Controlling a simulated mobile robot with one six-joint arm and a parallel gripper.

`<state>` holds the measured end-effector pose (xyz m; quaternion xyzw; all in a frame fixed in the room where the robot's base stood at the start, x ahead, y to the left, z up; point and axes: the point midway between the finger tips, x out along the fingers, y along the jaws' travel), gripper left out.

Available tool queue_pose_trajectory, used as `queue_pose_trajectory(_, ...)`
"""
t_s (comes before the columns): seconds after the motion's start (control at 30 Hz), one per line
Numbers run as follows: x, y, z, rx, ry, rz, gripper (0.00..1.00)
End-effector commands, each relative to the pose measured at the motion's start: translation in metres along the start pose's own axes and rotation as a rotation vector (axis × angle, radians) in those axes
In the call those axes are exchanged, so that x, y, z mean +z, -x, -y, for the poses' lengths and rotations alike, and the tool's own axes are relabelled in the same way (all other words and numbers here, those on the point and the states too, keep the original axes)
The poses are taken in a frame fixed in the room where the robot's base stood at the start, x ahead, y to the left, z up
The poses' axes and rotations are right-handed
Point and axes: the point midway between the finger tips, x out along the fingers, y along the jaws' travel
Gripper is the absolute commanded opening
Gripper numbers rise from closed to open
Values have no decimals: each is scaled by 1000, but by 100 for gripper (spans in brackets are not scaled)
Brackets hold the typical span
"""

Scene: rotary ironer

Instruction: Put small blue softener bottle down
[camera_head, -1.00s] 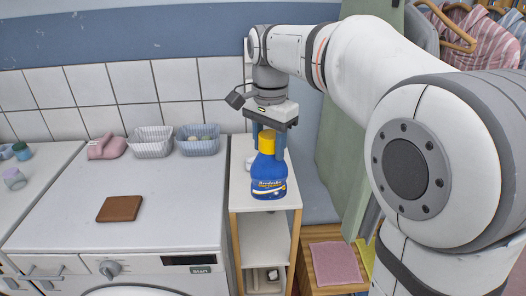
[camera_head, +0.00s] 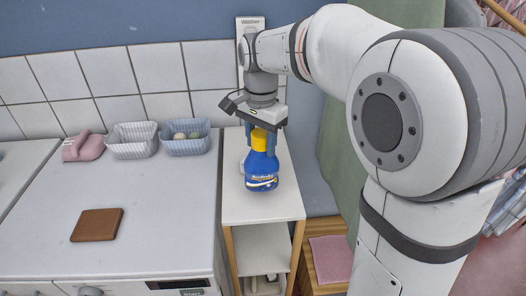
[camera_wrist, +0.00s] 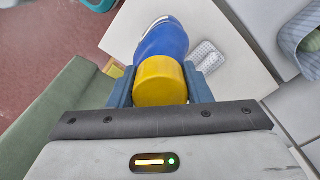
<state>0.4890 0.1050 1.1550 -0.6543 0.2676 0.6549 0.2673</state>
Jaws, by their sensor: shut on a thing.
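The small blue softener bottle (camera_head: 261,170) has a yellow cap and a white label. In the head view it is upright over the top of the narrow white shelf unit (camera_head: 285,207); I cannot tell whether its base touches the surface. My gripper (camera_head: 262,140) points down and its blue fingers are shut on the bottle around the cap. In the wrist view the yellow cap (camera_wrist: 160,82) sits between the two fingers (camera_wrist: 160,88), and the blue body extends beyond it over the white top.
A small white item (camera_wrist: 207,55) lies on the shelf top beside the bottle. To the left, the white machine top holds a brown block (camera_head: 97,225), a pink object (camera_head: 84,147) and two baskets (camera_head: 133,140) (camera_head: 186,138). The shelf front is clear.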

Motion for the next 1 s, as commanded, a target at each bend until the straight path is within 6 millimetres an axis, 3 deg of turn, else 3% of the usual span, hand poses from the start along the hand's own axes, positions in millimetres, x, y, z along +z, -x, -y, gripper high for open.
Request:
queue_pose_trajectory(0.27,-1,-33,-1,0,-2,0,0)
queue_pose_trajectory(0.63,-1,-38,-1,-1,-3,-1,0)
queue_pose_trajectory(0.67,-1,-38,-1,0,-3,0,46)
queue_pose_trajectory(0.9,-1,-38,-1,0,-4,0,66)
queue_pose_trajectory(1.0,-1,-38,-1,0,-4,0,67)
